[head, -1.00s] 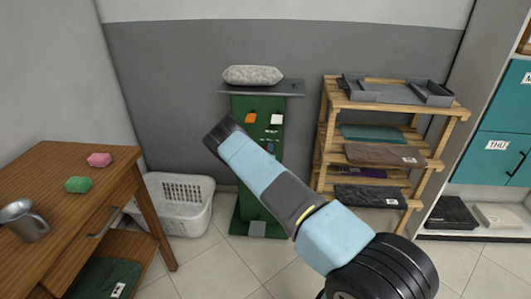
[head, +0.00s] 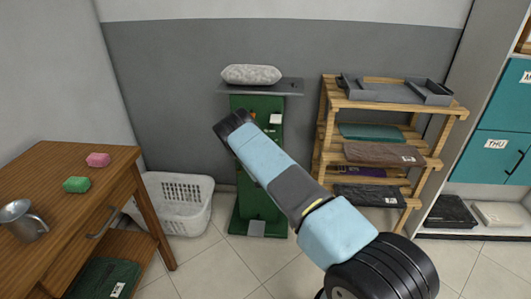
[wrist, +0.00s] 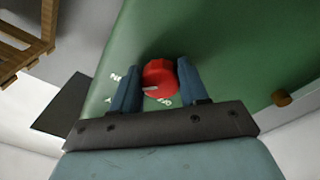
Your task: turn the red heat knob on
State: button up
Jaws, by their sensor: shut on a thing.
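The red heat knob (wrist: 160,76) is on the green panel (wrist: 230,60) in the wrist view, with a pale mark pointing left. White lettering lies to its left and below it, partly hidden. My gripper (wrist: 157,70) has one dark blue finger on each side of the knob and is shut on it. In the head view the green press stand (head: 262,205) stands against the wall with a grey board and a grey padded form (head: 252,74) on top. My arm covers part of its front there, hiding the knob and fingertips.
A small brown knob (wrist: 281,98) sits on the panel to the right. A wooden shelf rack (head: 322,140) stands right of the press, holding trays and folded cloths. A white basket (head: 180,220) and a wooden table (head: 50,165) are at left.

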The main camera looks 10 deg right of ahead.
jog(key=shift+a, duration=0.2)
jog(key=o, duration=1.1)
jog(key=shift+c, duration=0.2)
jog(key=v, duration=1.3)
jog(key=shift+s+f, duration=0.2)
jog(key=shift+s, duration=0.15)
jog(key=shift+a, duration=0.1)
